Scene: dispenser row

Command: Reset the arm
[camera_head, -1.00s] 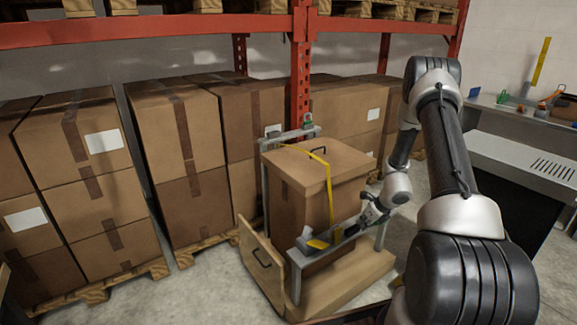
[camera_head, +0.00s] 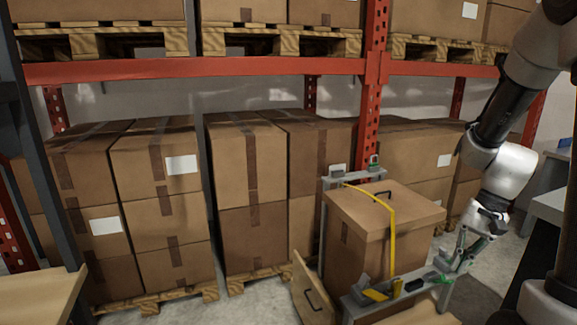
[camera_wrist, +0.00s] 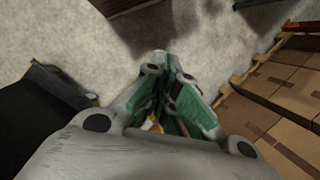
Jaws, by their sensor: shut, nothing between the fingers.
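My arm (camera_head: 497,165) comes down along the right side of the head view, bent at a silver joint. My gripper (camera_head: 460,258) points downward at its end, beside the right part of a grey metal frame around a big cardboard box (camera_head: 360,230). I cannot tell whether it touches the frame. In the wrist view my gripper (camera_wrist: 172,68) shows green-lined fingers closed together with nothing held. Concrete floor lies beyond the fingertips.
The grey frame (camera_head: 325,215) carries a yellow strap (camera_head: 392,240) over the box. A wooden flap (camera_head: 311,289) stands open at its front left. Stacked cartons (camera_head: 165,200) on pallets fill a red rack (camera_head: 200,70) behind. A grey table (camera_head: 548,208) stands at right.

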